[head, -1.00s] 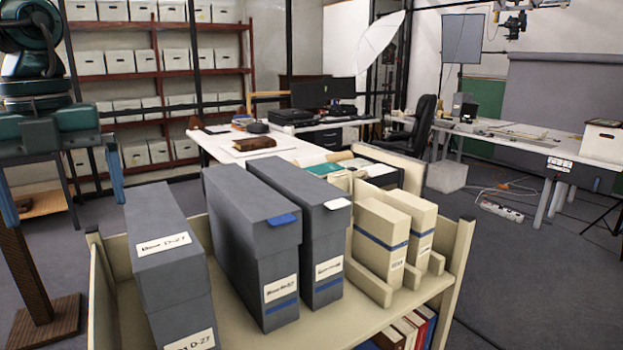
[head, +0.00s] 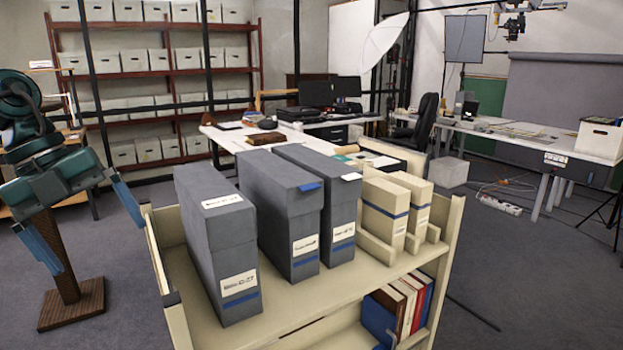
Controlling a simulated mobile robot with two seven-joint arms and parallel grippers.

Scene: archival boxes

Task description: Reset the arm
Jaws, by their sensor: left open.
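My left gripper (head: 82,228) is at the left of the head view, open and empty, with its two blue fingers spread and pointing down. It is apart from the cream cart (head: 180,290) and to the left of it. On the cart's top stand three grey archival boxes: a left one (head: 215,235), a middle one (head: 280,215) and a right one (head: 325,205). The left box stands upright, with nothing holding it. Two cream boxes (head: 384,212) stand at the cart's right in a holder. My right gripper is not in view.
Books (head: 400,305) stand on the cart's lower shelf. A wooden post with a square base (head: 72,305) stands on the floor at left, near my left gripper. White tables (head: 520,140) and red shelves with white boxes (head: 150,68) are behind.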

